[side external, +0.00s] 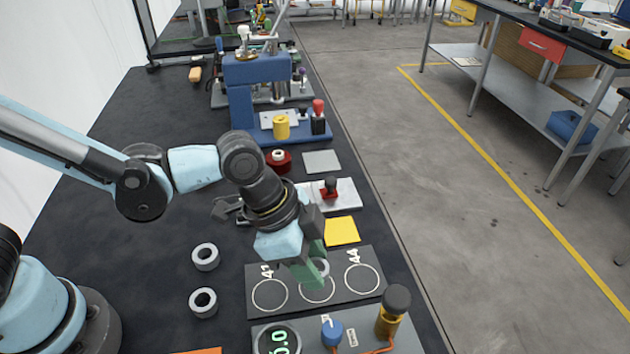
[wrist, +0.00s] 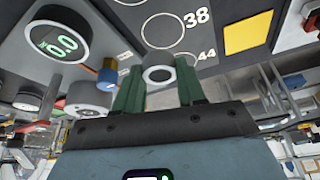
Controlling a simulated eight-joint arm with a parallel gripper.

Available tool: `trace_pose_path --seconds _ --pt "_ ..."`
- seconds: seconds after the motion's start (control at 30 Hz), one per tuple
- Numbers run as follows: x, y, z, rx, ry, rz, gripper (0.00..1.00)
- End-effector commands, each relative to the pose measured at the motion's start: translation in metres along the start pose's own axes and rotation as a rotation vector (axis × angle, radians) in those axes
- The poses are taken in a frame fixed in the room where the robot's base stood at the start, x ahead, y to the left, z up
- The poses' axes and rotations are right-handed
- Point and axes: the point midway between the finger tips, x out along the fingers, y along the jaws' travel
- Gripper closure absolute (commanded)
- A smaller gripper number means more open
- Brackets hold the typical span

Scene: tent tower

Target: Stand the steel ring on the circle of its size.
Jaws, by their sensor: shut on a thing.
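My gripper (side external: 316,267) is shut on a steel ring (side external: 321,268). In the wrist view the ring (wrist: 158,73) sits between the green fingertips (wrist: 159,68). It appears raised over the dark board (side external: 376,290) with three white circles. In the side view it overlaps the middle circle (side external: 318,301), whose label my gripper hides. The left circle (side external: 270,295) is marked 41 and the right circle (side external: 362,280) 44. In the wrist view the circle marked 38 (wrist: 162,30) is clear, and the held ring partly covers the 44 circle. The held ring's size cannot be read.
Two other steel rings (side external: 205,257) (side external: 203,302) lie left of the board. A device with a green readout (side external: 279,340), a blue knob (side external: 332,332) and a brass post (side external: 388,318) stands in front. A yellow square (side external: 342,231) and a red-handled fixture (side external: 330,190) lie behind.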

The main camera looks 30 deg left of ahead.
Motion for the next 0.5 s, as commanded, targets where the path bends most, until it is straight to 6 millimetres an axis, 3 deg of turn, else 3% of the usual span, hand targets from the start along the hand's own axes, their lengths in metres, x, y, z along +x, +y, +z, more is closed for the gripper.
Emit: trace_pose_path --seconds 0.23,0.5 --pt "0.010 -0.009 0.003 0.000 -0.001 0.000 0.98" --pt "0.037 -0.009 0.014 0.000 0.000 0.000 0.98"
